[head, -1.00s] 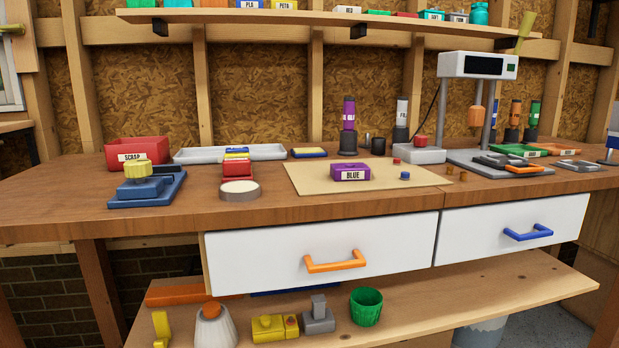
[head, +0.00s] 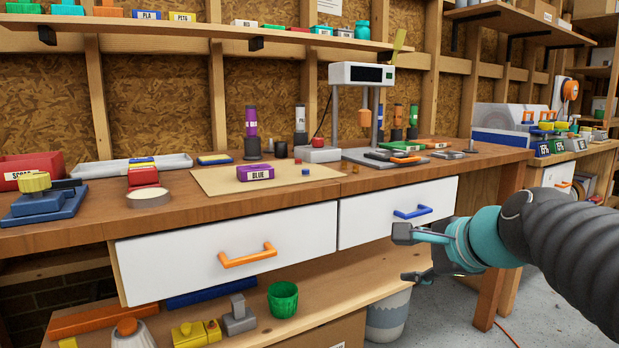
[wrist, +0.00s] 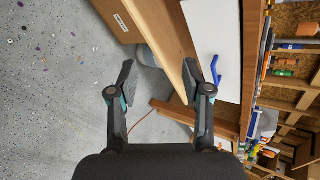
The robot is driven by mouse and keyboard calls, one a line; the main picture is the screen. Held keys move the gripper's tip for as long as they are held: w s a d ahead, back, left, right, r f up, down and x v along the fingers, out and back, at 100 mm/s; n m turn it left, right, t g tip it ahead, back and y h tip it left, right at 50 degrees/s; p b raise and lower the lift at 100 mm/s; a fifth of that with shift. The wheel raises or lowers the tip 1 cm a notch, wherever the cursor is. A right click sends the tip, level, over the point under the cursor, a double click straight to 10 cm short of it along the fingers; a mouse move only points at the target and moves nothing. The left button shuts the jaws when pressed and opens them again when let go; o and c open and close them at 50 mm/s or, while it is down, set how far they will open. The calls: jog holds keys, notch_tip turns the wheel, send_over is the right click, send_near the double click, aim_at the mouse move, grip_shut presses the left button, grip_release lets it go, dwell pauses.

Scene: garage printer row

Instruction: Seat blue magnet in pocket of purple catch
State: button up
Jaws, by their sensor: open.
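The purple catch (head: 255,173), labelled BLUE, lies on a tan mat (head: 215,182) on the workbench. The blue magnet (head: 306,171) is a small piece at the mat's right part, to the right of the catch. A small red piece (head: 298,161) lies just behind it. The catch's pocket cannot be made out at this size. My gripper (head: 408,255) is open and empty, in front of the right drawer and below the bench top, well apart from the catch and magnet. In the wrist view my gripper (wrist: 160,80) shows both fingers spread with nothing between them.
The left drawer (head: 225,250) has an orange handle and the right drawer (head: 400,213) a blue one; both are closed. The red scrap bin (head: 30,168) is at the left. A lower shelf holds a green bucket (head: 283,299).

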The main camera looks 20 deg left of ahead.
jog(key=w+a+r+m+t+y+b, duration=0.1)
jog(key=w+a+r+m+y, duration=0.2)
jog(key=w+a+r+m, duration=0.4)
jog(key=w+a+r+m+t+y, duration=0.1)
jog(key=w+a+r+m+y, duration=0.15)
jog(key=w+a+m, duration=0.45)
jog(key=n, duration=0.1)
send_near(307, 170)
jog(key=x, duration=0.3)
jog(key=shift+w+d+r, duration=0.1)
jog(key=shift+d+r, duration=0.05)
jog(key=shift+r, duration=0.1)
jog(key=shift+n+h, duration=0.25)
jog(key=shift+n, duration=0.05)
jog(key=shift+s+p+x, duration=0.2)
jog(key=shift+p+x, duration=0.25)
jog(key=shift+x, duration=2.6)
jog(key=shift+f, duration=0.1)
jog(key=shift+c, duration=0.2)
grip_shut()
